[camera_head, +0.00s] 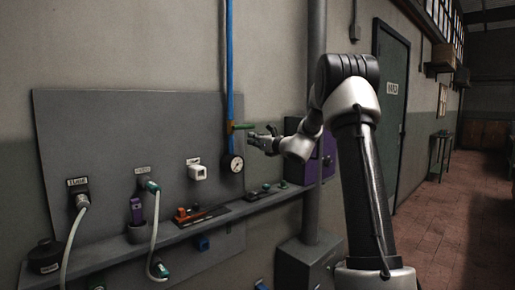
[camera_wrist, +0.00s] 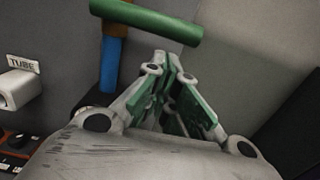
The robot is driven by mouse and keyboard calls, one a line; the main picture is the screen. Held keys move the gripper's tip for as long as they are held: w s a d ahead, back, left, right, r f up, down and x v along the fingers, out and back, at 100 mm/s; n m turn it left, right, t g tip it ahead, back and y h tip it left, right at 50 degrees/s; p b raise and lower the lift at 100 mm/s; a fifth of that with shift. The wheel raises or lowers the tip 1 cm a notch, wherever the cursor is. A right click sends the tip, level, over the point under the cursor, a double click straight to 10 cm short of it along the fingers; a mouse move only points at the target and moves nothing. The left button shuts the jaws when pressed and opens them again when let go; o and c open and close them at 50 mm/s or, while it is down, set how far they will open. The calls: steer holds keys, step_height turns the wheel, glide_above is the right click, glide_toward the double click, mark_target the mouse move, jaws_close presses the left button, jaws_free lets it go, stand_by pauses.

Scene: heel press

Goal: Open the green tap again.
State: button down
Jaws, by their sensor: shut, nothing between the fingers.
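The green tap handle (camera_head: 243,126) sits on the vertical blue pipe (camera_head: 230,62), above a round gauge. The handle lies crosswise to the pipe and points to the right. In the wrist view the green handle (camera_wrist: 150,20) is a thick bar across the top, with the blue pipe (camera_wrist: 113,65) below its left part. My gripper (camera_head: 252,139) is just below and to the right of the handle. In the wrist view my gripper (camera_wrist: 172,64) has its green-padded fingers shut and empty, below the handle, with a visible gap to it. The tap's pivot is not clearly seen.
A round gauge (camera_head: 233,163) hangs below the tap. A grey shelf (camera_head: 130,249) with switches and plugs runs along the wall. A white socket (camera_head: 196,172) labelled TUBE is to the left. A purple box (camera_head: 325,158) stands behind my arm, beside a grey post (camera_head: 316,60).

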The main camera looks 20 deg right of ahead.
steer(key=shift+w+r, duration=0.1)
steer(key=shift+r, duration=0.35)
steer(key=shift+d+r+n, duration=0.15)
steer(key=shift+r+n, duration=0.2)
steer(key=shift+n, duration=0.25)
steer(key=a+r+n, duration=0.3)
steer(key=r+n, duration=0.7)
steer(key=n, duration=0.6)
steer(key=shift+s+g+y, duration=0.3)
steer(key=shift+s+g, duration=0.1)
steer(key=shift+s, duration=0.05)
steer(key=shift+a+r, duration=0.1)
steer(key=shift+a, duration=0.05)
stand_by(0.3)
